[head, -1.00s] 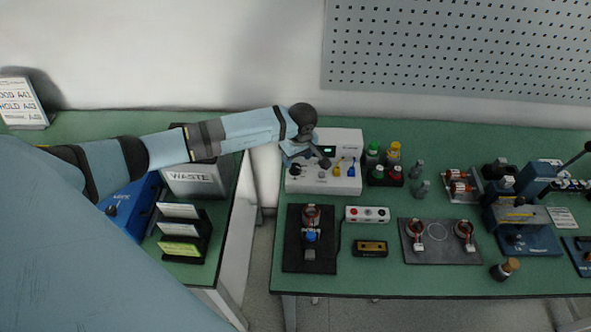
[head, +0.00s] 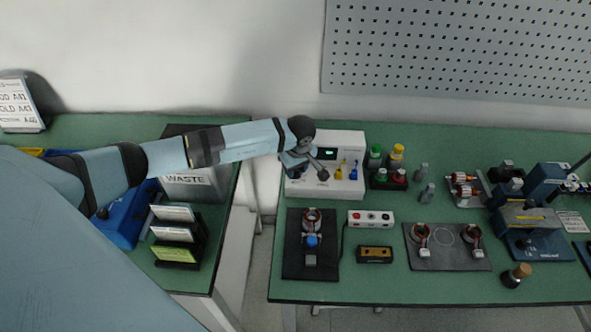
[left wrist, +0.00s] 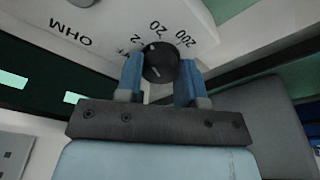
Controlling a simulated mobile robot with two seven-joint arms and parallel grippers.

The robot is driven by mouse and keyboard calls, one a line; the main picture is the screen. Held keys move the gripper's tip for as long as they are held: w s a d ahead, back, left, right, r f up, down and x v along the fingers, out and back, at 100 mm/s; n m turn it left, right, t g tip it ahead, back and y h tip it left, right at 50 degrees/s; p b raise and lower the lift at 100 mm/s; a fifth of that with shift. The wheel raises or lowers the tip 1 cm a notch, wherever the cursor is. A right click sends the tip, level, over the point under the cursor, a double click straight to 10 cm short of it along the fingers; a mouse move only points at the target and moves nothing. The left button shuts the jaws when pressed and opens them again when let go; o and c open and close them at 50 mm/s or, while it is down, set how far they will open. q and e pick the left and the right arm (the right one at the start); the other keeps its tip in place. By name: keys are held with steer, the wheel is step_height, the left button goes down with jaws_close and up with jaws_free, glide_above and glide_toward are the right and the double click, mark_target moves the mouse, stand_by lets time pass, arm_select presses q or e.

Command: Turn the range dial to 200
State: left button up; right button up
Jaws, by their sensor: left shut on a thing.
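The white tester (head: 347,147) stands at the back left of the right-hand bench, with a lit green display. Its black range dial (left wrist: 160,62) shows in the left wrist view beside the printed marks 2, 20 and 200. The dial has a white line, but I cannot tell surely which mark it points to. My left gripper (left wrist: 160,76) is shut on the dial, one blue finger on each side. In the head view my left gripper (head: 296,168) covers the dial. My right gripper is not in view.
Yellow and blue plugs (head: 346,171) sit on the tester's front, close to the right of my left gripper. Bottles with coloured caps (head: 386,168) stand right of the tester. A black fixture (head: 311,265) and a button box (head: 371,218) lie in front.

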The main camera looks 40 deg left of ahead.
arm_select(q)
steer(key=shift+f+m+b, duration=0.15)
steer(key=shift+m+b, duration=0.15)
steer(key=shift+b, duration=0.05)
steer(key=m+b, duration=0.3)
steer(key=m, duration=0.1)
steer(key=m+h+b, duration=0.1)
steer(key=m+b, duration=0.2)
steer(key=m, duration=0.1)
steer(key=shift+f+t, duration=0.1)
steer(key=shift+t, duration=0.3)
steer(key=m+b, duration=0.1)
steer(key=m, duration=0.2)
steer(key=shift+m+h+b, duration=0.3)
steer(key=shift+m+b, duration=0.15)
steer(key=shift+m, duration=0.15)
steer(key=shift+r+m, duration=0.3)
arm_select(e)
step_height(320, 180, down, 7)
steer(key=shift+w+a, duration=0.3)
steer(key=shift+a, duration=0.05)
arm_select(q)
steer(key=o, duration=0.7)
steer(key=shift+d, duration=0.1)
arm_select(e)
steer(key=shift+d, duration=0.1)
